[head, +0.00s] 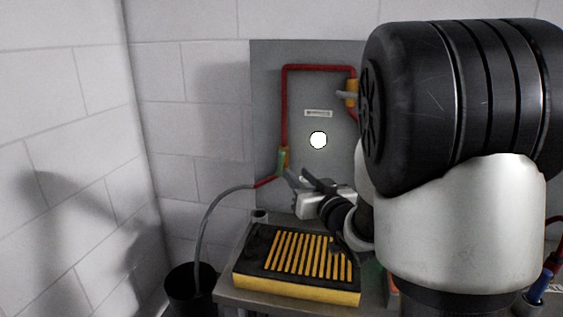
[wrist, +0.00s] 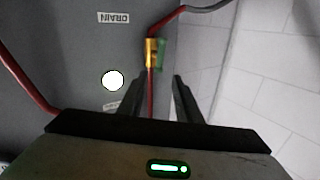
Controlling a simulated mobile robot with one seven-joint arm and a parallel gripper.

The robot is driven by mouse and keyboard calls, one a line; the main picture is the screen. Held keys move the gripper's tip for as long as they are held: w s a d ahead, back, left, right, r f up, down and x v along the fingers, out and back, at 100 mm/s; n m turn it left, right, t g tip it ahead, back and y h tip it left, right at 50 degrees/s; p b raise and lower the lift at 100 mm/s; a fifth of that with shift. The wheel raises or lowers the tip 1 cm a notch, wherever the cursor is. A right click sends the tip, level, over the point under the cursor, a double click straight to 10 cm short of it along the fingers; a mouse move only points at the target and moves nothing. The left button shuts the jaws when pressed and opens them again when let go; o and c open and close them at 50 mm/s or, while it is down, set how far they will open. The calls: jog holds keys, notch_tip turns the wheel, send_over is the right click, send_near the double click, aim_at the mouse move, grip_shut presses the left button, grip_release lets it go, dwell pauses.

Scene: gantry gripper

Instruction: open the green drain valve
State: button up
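The green drain valve (head: 282,159) sits at the lower left of the grey panel, where the red pipe meets a grey hose. In the wrist view its green handle (wrist: 161,54) lies along the brass-yellow valve body (wrist: 150,52), in line with the pipe. My gripper (head: 297,179) is just below and right of the valve in the head view. In the wrist view my gripper (wrist: 157,82) is open and empty, its two fingers pointing at the valve, which lies beyond the tips. Contact does not show.
A "DRAIN" label (wrist: 113,18) and a white disc (wrist: 112,80) are on the panel (head: 265,75). A second yellow valve (head: 351,93) is at upper right. A black-and-yellow ribbed box (head: 297,287) sits below my gripper. The hose (head: 208,215) runs into a black bucket (head: 180,292).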

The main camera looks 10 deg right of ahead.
aim_at(282, 159)
jog(key=w, duration=0.3)
jog(key=w+a, duration=0.1)
jog(key=w, duration=0.3)
jog(key=w+a, duration=0.1)
jog(key=w, duration=0.2)
jog(key=shift+w, duration=0.2)
